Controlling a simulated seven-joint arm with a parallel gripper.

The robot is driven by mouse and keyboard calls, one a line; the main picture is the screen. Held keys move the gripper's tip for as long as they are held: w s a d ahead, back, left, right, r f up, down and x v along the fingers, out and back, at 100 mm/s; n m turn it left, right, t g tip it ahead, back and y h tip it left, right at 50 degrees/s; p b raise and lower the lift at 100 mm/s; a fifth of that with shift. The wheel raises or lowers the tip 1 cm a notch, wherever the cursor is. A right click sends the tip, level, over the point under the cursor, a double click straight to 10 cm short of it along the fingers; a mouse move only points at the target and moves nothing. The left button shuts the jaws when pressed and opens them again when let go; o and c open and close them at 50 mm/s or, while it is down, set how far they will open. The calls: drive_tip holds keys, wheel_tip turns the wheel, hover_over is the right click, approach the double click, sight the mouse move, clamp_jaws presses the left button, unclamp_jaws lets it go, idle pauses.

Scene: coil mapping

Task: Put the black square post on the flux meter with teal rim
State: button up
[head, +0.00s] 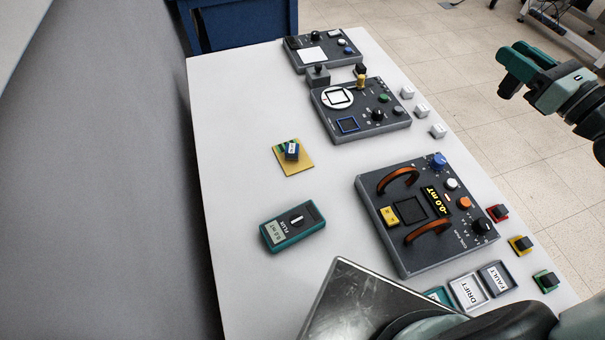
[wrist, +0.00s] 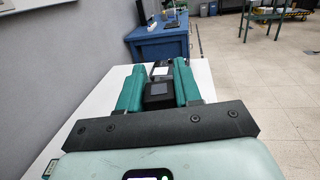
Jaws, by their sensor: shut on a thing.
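The flux meter with teal rim (head: 274,240) lies on the white table, left of the large coil device in the head view. It has a small display, the word FLUX and a dial, and no post is on it. My gripper (head: 510,68) is at the upper right of the head view, away from the meter. In the wrist view my gripper (wrist: 158,90) is shut on a dark, square-faced block, which I take to be the black square post (wrist: 158,93). The block is not clear in the head view, and its far end is hidden.
The coil device (head: 385,243) has two orange arches. Two more panels (head: 350,130) stand farther back. A yellow board (head: 301,168) carries a blue block. Labelled trays (head: 468,291) and several small switches line the right side. The table's left side is bare.

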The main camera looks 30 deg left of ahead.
drive_tip(key=s+a+n+g, duration=0.1)
drive_tip(key=s+a, duration=0.4)
drive_tip(key=a, duration=0.1)
drive_tip(key=n+g+y, duration=0.3)
drive_tip(key=n+g, duration=0.3)
drive_tip(key=g, duration=0.3)
hover_over(286, 220)
wheel_tip(286, 220, down, 21)
drive_tip(key=shift+f, duration=2.15)
drive_tip(key=shift+f, duration=0.15)
drive_tip(key=o, duration=1.1)
